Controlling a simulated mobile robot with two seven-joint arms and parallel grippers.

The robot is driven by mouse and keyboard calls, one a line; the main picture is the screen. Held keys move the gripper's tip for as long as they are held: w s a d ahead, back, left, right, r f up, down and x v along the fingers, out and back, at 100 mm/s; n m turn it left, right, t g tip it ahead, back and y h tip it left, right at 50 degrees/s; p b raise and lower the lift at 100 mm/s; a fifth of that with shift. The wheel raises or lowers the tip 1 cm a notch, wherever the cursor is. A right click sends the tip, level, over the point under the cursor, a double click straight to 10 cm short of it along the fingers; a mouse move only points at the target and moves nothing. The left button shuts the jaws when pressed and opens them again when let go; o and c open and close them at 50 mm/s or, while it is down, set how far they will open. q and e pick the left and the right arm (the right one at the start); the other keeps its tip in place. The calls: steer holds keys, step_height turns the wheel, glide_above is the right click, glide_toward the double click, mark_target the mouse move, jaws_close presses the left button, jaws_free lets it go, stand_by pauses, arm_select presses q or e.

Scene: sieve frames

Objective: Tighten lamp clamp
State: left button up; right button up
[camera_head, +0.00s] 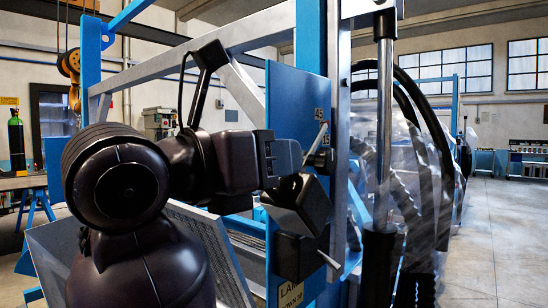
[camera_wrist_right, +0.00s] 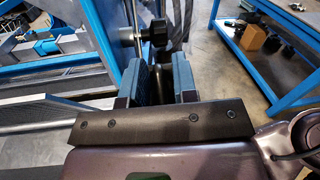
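In the head view my right gripper (camera_head: 268,157) reaches in from the left at a blue upright panel (camera_head: 296,100). A dark rounded knob (camera_head: 289,157), which looks like the clamp's, sits right at its fingertips. In the right wrist view the two blue-grey fingers (camera_wrist_right: 160,66) stand apart with a narrow gap. The black knob (camera_wrist_right: 154,31) shows just beyond the tips; I cannot tell whether they touch it. A thin lever (camera_head: 317,138) stands beside the knob. Below hangs a dark boxy housing (camera_head: 301,206), possibly the lamp. My left gripper is not in view.
A label (camera_head: 291,295) is on the panel's lower part. A grey-blue metal frame (camera_head: 180,62) surrounds the panel. A vertical rod (camera_head: 384,110) and black hoses stand to the right. Open floor (camera_head: 500,235) lies at far right. A blue workbench (camera_wrist_right: 268,50) shows in the wrist view.

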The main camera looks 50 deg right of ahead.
steer(key=shift+w, duration=0.1)
jaws_close()
steer(key=shift+s+r+y+p, duration=0.25)
steer(key=shift+r+y+p, duration=0.25)
steer(key=shift+r+p, duration=0.25)
steer(key=shift+d+r+y+p, duration=0.15)
steer(key=shift+r+y+p, duration=0.15)
steer(key=shift+y+p, duration=0.15)
steer(key=shift+w+f+y, duration=0.1)
steer(key=shift+w+y, duration=0.1)
steer(key=shift+y, duration=0.05)
steer(key=shift+o, duration=1.1)
jaws_free()
steer(key=shift+s+d, duration=0.1)
steer(key=shift+s, duration=0.05)
